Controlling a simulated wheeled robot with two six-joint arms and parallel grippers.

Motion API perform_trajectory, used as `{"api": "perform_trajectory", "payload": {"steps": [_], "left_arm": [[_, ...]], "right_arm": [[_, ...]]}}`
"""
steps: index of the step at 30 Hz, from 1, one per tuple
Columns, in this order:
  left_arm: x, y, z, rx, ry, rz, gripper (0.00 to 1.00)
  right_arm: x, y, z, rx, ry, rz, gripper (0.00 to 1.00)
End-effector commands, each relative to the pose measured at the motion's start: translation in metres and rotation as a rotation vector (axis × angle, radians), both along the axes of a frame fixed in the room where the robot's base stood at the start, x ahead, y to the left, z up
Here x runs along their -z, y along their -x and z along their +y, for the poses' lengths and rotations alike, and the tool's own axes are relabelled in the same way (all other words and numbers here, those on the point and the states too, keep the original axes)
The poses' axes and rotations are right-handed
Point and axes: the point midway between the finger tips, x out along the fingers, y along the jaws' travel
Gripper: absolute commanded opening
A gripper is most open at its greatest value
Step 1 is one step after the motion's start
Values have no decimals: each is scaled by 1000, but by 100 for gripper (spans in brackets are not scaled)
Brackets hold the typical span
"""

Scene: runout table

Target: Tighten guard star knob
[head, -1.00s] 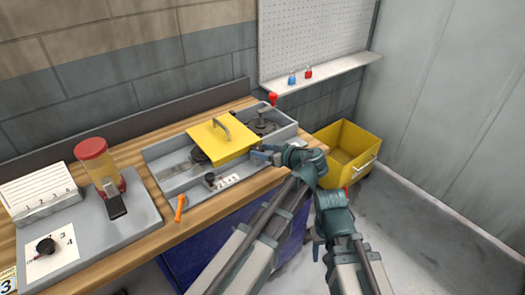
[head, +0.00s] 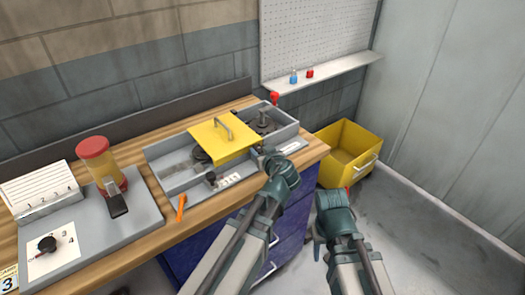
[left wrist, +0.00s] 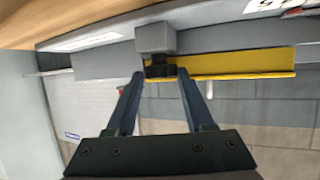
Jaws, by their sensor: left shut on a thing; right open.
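The yellow guard (head: 222,138) with its grey handle lies over the middle of the grey machine tray on the bench. A small dark star knob (left wrist: 160,68) shows in the left wrist view between my fingertips, below a grey block and beside the yellow guard edge. My left gripper (head: 264,152) is at the guard's front right corner and is shut on this knob. The knob is mostly hidden by my gripper in the head view. My right gripper (head: 335,210) is open, apart from the bench over the floor; its fingertips are hard to make out.
The grey tray (head: 165,181) also holds a small black knob (head: 211,178). An orange-handled tool (head: 181,207) lies in front. A yellow bin (head: 345,150) is right of the bench. Floor at right is clear.

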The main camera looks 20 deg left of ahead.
Motion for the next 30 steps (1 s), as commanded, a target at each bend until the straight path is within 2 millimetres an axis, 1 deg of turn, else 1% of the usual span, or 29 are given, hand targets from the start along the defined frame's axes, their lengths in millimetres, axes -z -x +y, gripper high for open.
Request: {"api": "perform_trajectory", "payload": {"steps": [1,10,24,25,29,30], "left_arm": [[0,3,2,22,1,0,0],[0,2,3,117,1,0,0],[0,2,3,131,1,2,0],[0,2,3,131,1,2,57],[0,2,3,131,1,2,80],[0,2,3,131,1,2,83]], "right_arm": [[0,0,0,0,0,0,50],[0,0,0,0,0,0,50],[0,0,0,0,0,0,50],[0,0,0,0,0,0,50],[0,0,0,0,0,0,50],[0,0,0,0,0,0,50]]}}
